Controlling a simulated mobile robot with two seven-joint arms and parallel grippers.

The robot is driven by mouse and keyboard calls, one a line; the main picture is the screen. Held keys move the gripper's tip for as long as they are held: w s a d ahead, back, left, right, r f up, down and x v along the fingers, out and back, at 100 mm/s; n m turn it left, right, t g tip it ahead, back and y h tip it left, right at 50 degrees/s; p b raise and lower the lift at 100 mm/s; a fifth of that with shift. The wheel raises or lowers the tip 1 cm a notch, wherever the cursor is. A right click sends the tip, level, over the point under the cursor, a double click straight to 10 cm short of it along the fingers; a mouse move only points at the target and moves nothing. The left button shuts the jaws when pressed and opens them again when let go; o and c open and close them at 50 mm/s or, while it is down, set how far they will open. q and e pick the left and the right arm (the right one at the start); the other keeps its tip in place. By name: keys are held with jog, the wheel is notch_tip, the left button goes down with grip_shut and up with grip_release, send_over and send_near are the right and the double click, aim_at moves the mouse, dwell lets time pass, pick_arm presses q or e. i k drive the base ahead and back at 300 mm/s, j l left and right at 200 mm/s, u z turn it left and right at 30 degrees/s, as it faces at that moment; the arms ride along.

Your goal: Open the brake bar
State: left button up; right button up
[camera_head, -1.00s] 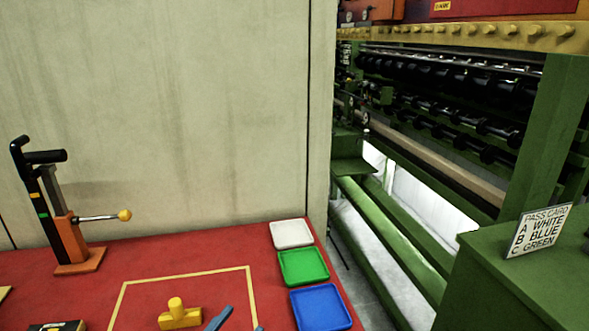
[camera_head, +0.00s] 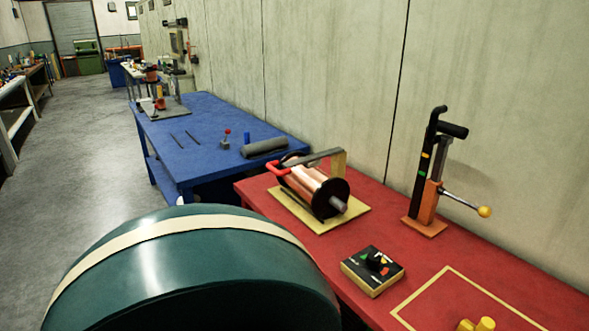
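The brake bar (camera_head: 318,157) is a grey bar with a red handle (camera_head: 281,168) at its left end. It lies across the top of a copper-wound spool (camera_head: 310,184) with black end flanges. Its right end meets a tan upright post (camera_head: 339,163) behind the spool. The spool sits on a yellowish base plate (camera_head: 350,212) on the red table (camera_head: 391,248). The bar appears down over the spool; I cannot tell whether it touches the winding. Neither of my grippers is in view.
A black lever stand (camera_head: 428,175) with a yellow-knobbed rod stands right of the spool. A blue table (camera_head: 215,143) adjoins behind. A large teal rounded shape with a cream band fills the lower left foreground. Floor is open at left.

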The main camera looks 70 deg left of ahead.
aim_at(310, 161)
jog(key=u, duration=2.35)
